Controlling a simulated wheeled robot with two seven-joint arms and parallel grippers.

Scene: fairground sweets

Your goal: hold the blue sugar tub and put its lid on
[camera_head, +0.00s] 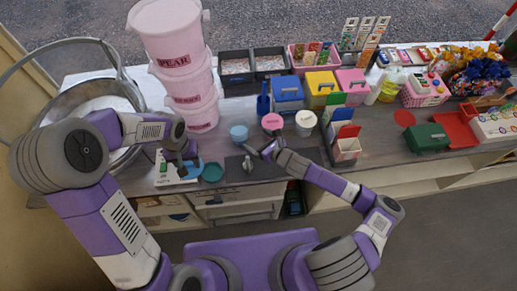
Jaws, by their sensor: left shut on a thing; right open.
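The blue sugar tub (239,133) stands upright on the counter near its middle, with an open-looking top. My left gripper (184,163) is at the counter's front left, shut on what looks like the light blue lid (194,168); the fingers hide part of it. The lid is left of the tub and apart from it. My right gripper (257,152) is open, just in front and to the right of the blue tub, with no clear contact.
A teal disc (212,172) lies right of the held lid. A pink tub (272,122) and a white tub with a pink top (305,121) stand right of the blue tub. Stacked pink buckets (180,62) rise behind my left arm. A dark mat (235,168) lies in front.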

